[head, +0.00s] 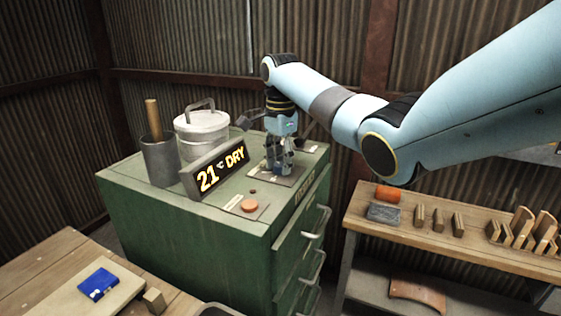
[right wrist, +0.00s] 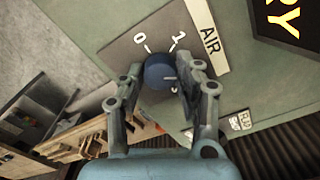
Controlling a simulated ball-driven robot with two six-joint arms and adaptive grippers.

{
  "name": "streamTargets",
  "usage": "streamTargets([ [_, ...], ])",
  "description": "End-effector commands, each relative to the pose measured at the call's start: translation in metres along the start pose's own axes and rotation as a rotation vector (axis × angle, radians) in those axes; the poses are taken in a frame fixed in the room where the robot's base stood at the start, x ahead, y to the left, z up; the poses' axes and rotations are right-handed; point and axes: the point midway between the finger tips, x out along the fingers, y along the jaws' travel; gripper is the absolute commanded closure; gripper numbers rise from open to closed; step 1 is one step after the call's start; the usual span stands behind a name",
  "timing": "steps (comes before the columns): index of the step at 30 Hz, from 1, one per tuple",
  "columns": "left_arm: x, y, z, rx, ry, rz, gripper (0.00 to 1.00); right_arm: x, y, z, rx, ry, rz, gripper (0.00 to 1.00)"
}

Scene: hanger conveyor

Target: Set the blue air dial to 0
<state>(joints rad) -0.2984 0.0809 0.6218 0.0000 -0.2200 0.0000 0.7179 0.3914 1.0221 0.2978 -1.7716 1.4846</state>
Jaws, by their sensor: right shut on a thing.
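The blue air dial (right wrist: 158,72) sits on a dark plate (right wrist: 120,55) marked 0 and 1, with a white AIR label (right wrist: 209,44) beside it. Another mark near the right finger is partly hidden. My right gripper (right wrist: 163,82) is shut on the dial, one finger on each side. A faint light line on the dial seems to point to the right of the picture, away from the 0, but the finger partly covers that side. In the head view my right gripper (head: 280,163) reaches down onto the green cabinet top; the dial is mostly hidden there. My left gripper is out of view.
On the green cabinet (head: 180,225) stand a display (head: 217,170) reading 21 °C DRY, a lidded metal pot (head: 203,133), a grey cup (head: 160,162) with a wooden stick, and an orange button (head: 249,205). A wooden shelf (head: 450,238) stands at right.

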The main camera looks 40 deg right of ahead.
Motion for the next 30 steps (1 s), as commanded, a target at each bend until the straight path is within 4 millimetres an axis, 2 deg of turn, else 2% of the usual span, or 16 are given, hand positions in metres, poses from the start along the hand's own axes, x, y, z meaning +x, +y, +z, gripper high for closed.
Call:
streamTargets([
  [11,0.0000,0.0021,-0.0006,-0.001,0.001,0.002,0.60,-0.0003,-0.0004,-0.0005,-0.195,0.002,-0.002,0.99],
  [30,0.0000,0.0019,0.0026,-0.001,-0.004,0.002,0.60,-0.0005,-0.0006,-0.0004,-0.797,0.002,-0.002,0.99],
])
